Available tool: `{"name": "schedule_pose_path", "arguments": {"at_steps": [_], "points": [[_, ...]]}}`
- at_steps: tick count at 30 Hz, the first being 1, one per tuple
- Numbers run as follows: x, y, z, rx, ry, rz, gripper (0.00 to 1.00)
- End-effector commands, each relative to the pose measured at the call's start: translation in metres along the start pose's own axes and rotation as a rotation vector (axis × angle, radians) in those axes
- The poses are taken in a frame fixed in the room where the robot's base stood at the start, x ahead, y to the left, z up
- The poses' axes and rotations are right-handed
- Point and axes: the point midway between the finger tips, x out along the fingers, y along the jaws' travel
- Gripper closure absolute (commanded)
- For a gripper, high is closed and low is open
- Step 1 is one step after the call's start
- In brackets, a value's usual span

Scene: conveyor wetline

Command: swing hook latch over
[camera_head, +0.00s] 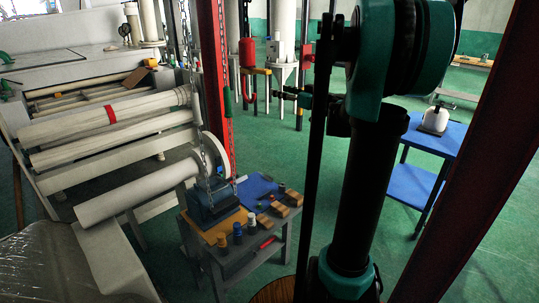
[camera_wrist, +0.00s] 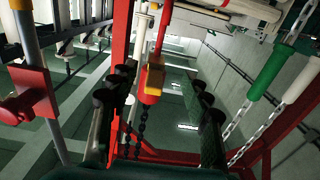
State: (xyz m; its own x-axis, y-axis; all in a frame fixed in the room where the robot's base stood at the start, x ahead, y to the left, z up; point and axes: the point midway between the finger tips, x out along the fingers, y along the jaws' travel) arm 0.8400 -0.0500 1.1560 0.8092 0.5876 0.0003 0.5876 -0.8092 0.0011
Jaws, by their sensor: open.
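My gripper (camera_wrist: 160,82) shows in the wrist view, its two dark fingers spread apart and open. A red piece with an orange-yellow block (camera_wrist: 152,79) appears between the fingers, with a dark chain (camera_wrist: 141,130) below it. I cannot tell how far beyond the fingertips it is; no contact is visible. I cannot say for sure which part is the hook latch. A red clamp-like fitting (camera_wrist: 28,95) sits on a grey rod at the left of the wrist view. In the head view my arm fills the right middle, and I cannot clearly make out the gripper there.
A red post (camera_head: 215,70) and hanging chains stand near a bench (camera_head: 232,268) with small parts. White rollers (camera_head: 110,120) lie at left. A blue table (camera_head: 440,135) stands at right. In the wrist view, green (camera_wrist: 267,68) and white (camera_wrist: 301,80) handles hang on chains at right.

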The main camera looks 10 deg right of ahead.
Motion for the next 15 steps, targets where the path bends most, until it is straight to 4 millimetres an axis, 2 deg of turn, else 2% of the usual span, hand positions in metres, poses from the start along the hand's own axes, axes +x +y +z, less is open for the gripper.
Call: {"name": "schedule_pose_path", "arguments": {"at_steps": [5,15], "points": [[-0.034,0.001,0.0,0.0,0.0,0.003,0.52],[-0.033,-0.047,0.042,0.079,-0.148,-0.051,0.52]]}}
